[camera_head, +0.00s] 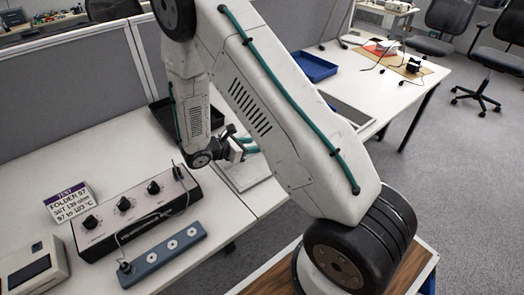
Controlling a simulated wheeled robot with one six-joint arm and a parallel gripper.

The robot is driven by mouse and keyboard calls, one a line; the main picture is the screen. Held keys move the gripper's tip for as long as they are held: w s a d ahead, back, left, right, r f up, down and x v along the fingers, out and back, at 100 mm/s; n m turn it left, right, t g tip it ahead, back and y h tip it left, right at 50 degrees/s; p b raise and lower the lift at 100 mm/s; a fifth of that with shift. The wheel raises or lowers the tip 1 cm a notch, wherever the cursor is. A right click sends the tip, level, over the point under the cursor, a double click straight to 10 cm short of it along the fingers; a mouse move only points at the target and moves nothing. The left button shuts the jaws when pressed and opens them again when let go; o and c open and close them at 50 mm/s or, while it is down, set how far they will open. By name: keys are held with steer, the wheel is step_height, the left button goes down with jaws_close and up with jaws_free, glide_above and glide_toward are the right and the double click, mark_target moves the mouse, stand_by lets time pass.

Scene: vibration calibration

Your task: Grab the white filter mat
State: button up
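A flat white piece (250,176), which may be the white filter mat, lies on the desk near the picture's middle. A pale edge or frame shows around it, and my arm hides part of its right side. My gripper (240,148) is at its far left side, seen small and partly against the arm. I cannot tell whether the gripper touches the piece, or whether its fingers are open or shut.
A black box with knobs (103,230), a blue-grey strip (164,256), a white meter (32,272) and a printed sign (68,201) occupy the left desk. A black tray (161,112) sits behind my gripper. A blue tray (314,67) lies farther back. Grey partitions (60,100) bound the desk.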

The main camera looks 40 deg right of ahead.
steer(key=x, duration=0.6)
steer(key=shift+d+f, duration=0.2)
steer(key=shift+d, duration=0.1)
jaws_close()
